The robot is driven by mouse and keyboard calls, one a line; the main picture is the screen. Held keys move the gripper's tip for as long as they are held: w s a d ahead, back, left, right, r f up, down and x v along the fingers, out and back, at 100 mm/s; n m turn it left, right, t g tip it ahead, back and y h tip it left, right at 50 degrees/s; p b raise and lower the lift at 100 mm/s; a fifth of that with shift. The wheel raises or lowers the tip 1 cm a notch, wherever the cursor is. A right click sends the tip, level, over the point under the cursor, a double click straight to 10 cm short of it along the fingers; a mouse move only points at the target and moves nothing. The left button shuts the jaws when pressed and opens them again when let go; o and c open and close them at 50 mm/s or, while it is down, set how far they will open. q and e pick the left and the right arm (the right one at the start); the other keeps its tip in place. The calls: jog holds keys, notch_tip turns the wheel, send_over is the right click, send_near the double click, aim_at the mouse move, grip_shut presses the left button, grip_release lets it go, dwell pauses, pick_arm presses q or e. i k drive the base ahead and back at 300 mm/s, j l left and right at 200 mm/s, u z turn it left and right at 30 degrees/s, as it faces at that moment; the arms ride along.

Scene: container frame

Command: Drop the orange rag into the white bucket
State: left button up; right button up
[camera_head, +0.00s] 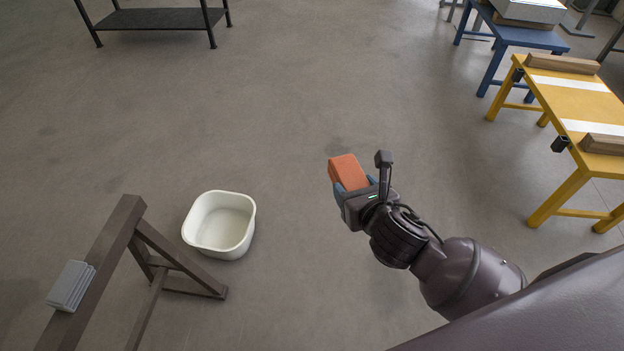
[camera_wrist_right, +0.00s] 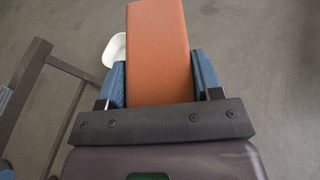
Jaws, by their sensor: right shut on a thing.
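The orange rag (camera_head: 348,172) is a folded, block-like piece held in my right gripper (camera_head: 354,190). In the right wrist view the orange rag (camera_wrist_right: 157,50) sits between the two blue fingers of my right gripper (camera_wrist_right: 160,85), which is shut on it. The white bucket (camera_head: 219,225) stands upright on the floor to the left of my right gripper, and its visible inside is empty. The rag is in the air, apart from the bucket. In the right wrist view the white bucket (camera_wrist_right: 114,50) is partly hidden behind the rag and a finger. My left gripper is not in view.
A dark brown trestle (camera_head: 128,225) stands left of the bucket, with a grey stack (camera_head: 71,286) on its beam. A yellow table (camera_head: 580,95) and a blue table (camera_head: 520,36) stand at the right. A black shelf (camera_head: 155,18) is at the back. The middle floor is clear.

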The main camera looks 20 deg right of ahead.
aim_at(229, 232)
jog(key=u, duration=0.85)
jog(key=i+l+u, duration=0.1)
jog(key=l+u, duration=0.15)
jog(key=u, duration=0.2)
jog(key=l+u, duration=0.2)
jog(key=u, duration=0.25)
jog(key=l+u, duration=0.5)
jog(key=l, duration=0.2)
jog(key=l+u, duration=0.3)
jog(key=l, duration=0.4)
jog(key=k+l, duration=0.1)
jog(key=l, duration=0.35)
jog(key=k+l, duration=0.1)
jog(key=l, duration=0.35)
jog(key=k+l, duration=0.1)
jog(key=l, duration=0.35)
jog(key=u, duration=0.05)
